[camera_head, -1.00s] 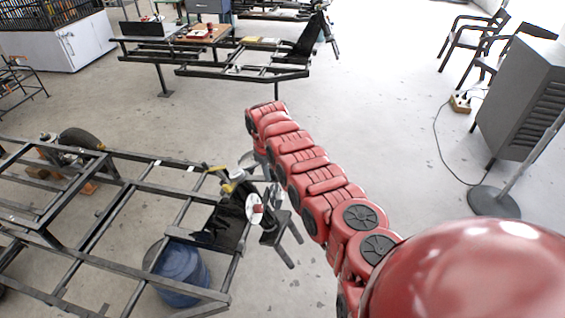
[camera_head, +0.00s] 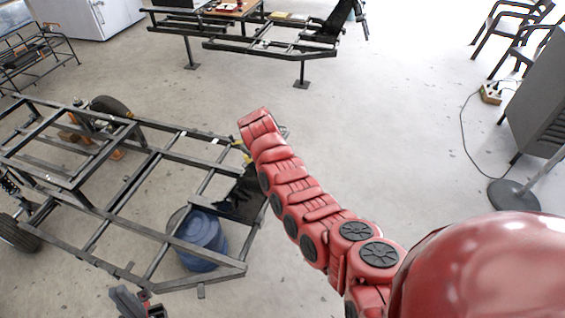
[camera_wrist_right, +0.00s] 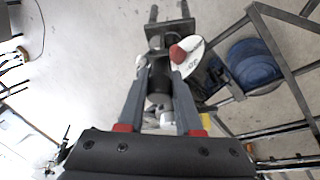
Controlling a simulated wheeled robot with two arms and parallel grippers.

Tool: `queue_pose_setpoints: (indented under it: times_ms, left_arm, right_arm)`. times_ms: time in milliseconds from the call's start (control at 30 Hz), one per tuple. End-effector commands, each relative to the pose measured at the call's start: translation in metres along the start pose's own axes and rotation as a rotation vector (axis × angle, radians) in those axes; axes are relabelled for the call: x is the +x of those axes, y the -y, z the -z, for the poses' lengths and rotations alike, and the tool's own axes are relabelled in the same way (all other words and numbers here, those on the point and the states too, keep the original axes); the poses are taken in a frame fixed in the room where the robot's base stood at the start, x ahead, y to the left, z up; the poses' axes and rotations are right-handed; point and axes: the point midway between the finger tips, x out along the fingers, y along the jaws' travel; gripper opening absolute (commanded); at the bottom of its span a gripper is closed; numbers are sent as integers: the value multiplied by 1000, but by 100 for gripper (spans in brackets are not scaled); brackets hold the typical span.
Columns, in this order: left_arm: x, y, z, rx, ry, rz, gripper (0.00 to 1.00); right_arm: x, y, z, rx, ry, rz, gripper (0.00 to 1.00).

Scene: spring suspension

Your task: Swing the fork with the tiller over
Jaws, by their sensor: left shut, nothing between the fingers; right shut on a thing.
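My right gripper (camera_wrist_right: 160,92) is shut on a dark cylindrical part, which I take to be the tiller (camera_wrist_right: 158,72). In the right wrist view the dark fork (camera_wrist_right: 165,35) lies just beyond the fingers, its two prongs pointing to the top edge. A white disc with a red knob (camera_wrist_right: 186,54) sits right of the fingers. In the head view my red right arm hides its own gripper and most of the fork's end of the frame. My left gripper (camera_head: 128,302) shows at the bottom left edge, shut and empty, beside the frame's near rail.
The dark metal frame (camera_head: 95,221) fills the left, with a blue bucket (camera_head: 203,238) under its near end. A second frame (camera_head: 270,47) stands at the back. A grey cabinet (camera_head: 545,100) and chairs (camera_head: 510,35) stand right.

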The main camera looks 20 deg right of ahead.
Motion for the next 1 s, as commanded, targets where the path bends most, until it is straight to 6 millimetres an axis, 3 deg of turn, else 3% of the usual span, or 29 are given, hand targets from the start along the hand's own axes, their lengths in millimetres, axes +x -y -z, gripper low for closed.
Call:
queue_pose_setpoints:
  times_ms: [367,400,533,867,1000]
  left_arm:
    - [0,0,0,0,0,0,0]
    - [0,0,0,0,0,0,0]
    - [0,0,0,0,0,0,0]
    - [-1,0,0,0,0,0,0]
    - [-6,0,-1,0,0,0,0]
  right_arm:
    - [-1,1,0,2,-1,0,0]
    - [-1,1,0,2,-1,0,41]
    - [0,0,0,2,-1,-1,64]
    - [-1,1,0,2,-1,-1,64]
    - [-12,1,2,2,-6,-2,64]
